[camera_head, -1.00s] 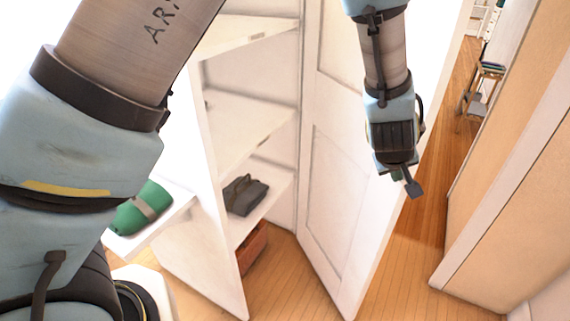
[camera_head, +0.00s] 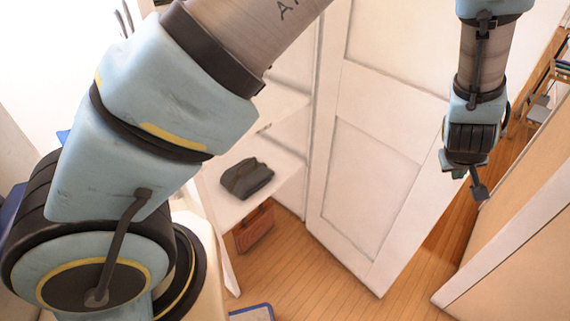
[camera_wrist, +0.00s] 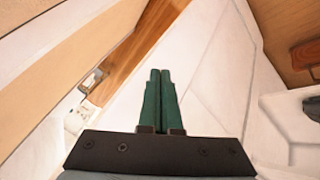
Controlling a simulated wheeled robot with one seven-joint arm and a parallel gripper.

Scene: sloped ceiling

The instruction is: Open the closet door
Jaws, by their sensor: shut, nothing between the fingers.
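The closet door (camera_head: 367,190) is a white panelled door in the head view. It stands swung out from the white shelves, with the closet's inside showing to its left. My gripper (camera_head: 480,190) is at the door's right side, near its outer edge; I cannot tell whether it touches the door. In the wrist view my gripper's green fingers (camera_wrist: 159,75) are together with nothing between them. The white door surface (camera_wrist: 215,75) shows just beyond and to the right of the fingers. No door handle is clearly visible.
A dark bag (camera_head: 246,178) sits on a closet shelf, with a brown box (camera_head: 254,228) below it. A tan wall (camera_head: 515,215) stands close on the right. Bare wooden floor (camera_head: 320,285) lies in front of the door. A blue-edged object (camera_head: 252,314) shows at the bottom.

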